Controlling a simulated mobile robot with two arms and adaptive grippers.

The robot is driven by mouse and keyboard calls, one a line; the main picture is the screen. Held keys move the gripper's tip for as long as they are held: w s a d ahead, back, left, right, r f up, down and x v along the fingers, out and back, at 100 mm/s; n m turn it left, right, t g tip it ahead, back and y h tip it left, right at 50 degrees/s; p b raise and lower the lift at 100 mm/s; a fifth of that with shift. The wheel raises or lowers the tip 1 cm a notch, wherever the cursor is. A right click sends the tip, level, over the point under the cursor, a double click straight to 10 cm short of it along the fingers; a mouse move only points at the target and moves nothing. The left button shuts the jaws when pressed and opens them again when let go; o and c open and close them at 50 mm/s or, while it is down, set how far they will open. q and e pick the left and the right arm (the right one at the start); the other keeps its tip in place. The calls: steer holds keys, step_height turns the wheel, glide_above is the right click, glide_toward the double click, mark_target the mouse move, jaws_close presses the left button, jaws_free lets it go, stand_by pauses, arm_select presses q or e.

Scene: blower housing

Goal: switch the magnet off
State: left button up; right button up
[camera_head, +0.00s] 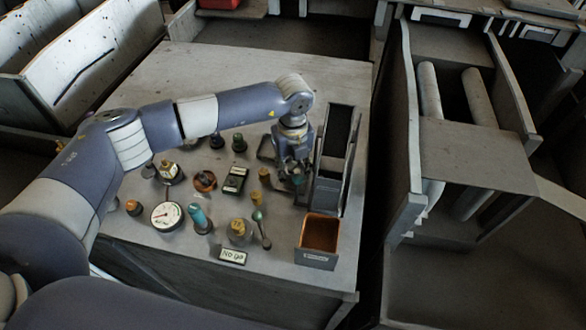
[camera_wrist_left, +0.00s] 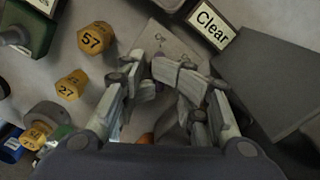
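My left gripper (camera_head: 292,172) points down over the right side of the bench, beside the tall grey bin. In the left wrist view its two fingers (camera_wrist_left: 148,66) angle inward, with only a narrow gap between the tips. A flat grey plate with small dark marks (camera_wrist_left: 178,38) lies just beyond the fingertips; I cannot tell for sure that it belongs to the magnet. The fingers hide much of what is under them, and whether they touch or grip anything does not show. An orange bit (camera_wrist_left: 146,138) shows low between the fingers. My right gripper is out of view.
The tall grey bin (camera_head: 335,185) stands close on the right, by the "Clear" sign (camera_wrist_left: 210,22). Yellow pieces marked 57 (camera_wrist_left: 95,38) and 27 (camera_wrist_left: 72,84) stand left. A dial gauge (camera_head: 167,215) and orange-lined tray (camera_head: 318,238) stand nearer. The bench's back (camera_head: 230,75) is clear.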

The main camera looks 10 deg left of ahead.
arm_select(q)
steer(key=shift+r+p, duration=1.45)
steer(key=shift+r, duration=1.25)
steer(key=shift+a, duration=0.1)
